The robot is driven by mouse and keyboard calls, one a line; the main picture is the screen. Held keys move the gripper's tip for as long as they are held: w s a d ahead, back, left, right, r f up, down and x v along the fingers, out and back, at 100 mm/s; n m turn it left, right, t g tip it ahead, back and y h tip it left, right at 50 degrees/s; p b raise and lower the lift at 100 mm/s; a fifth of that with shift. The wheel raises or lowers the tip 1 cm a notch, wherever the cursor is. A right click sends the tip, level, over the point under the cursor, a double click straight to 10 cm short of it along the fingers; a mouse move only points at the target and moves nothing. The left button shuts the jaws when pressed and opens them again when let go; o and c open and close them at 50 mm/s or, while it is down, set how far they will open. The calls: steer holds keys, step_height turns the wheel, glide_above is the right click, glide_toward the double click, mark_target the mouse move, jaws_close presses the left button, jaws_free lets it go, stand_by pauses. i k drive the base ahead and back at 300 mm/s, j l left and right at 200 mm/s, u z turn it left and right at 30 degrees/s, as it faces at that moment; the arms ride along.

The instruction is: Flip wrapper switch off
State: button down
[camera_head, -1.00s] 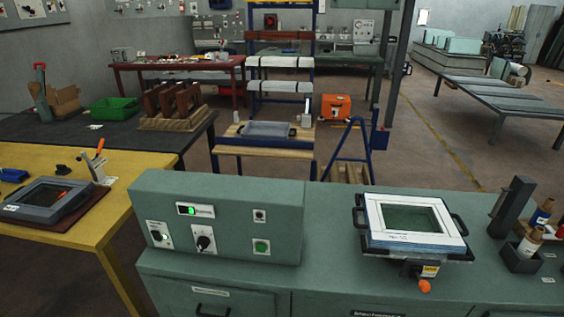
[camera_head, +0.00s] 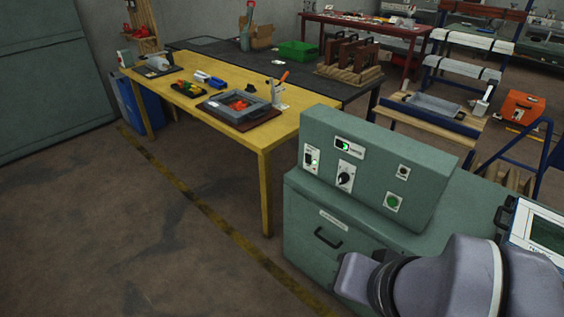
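The green wrapper control box (camera_head: 375,165) stands on a green cabinet right of centre. Which control is the wrapper switch I cannot tell from the labels, which are too small to read. My arm's grey links show at the lower right, in front of the cabinet; my gripper's fingers are not visible.
The green cabinet (camera_head: 308,238) has a drawer handle facing me. A yellow table (camera_head: 226,127) with trays and tools stands to the left. Open floor (camera_head: 150,230) lies at the lower left.

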mark_target(308, 157)
steer(key=i+j+u, duration=0.1)
steer(key=i, duration=0.25)
steer(key=i+j+u, duration=0.1)
steer(key=i+j, duration=0.15)
steer(key=i, duration=0.15)
steer(key=i+j+u, duration=0.1)
steer(key=i, duration=0.25)
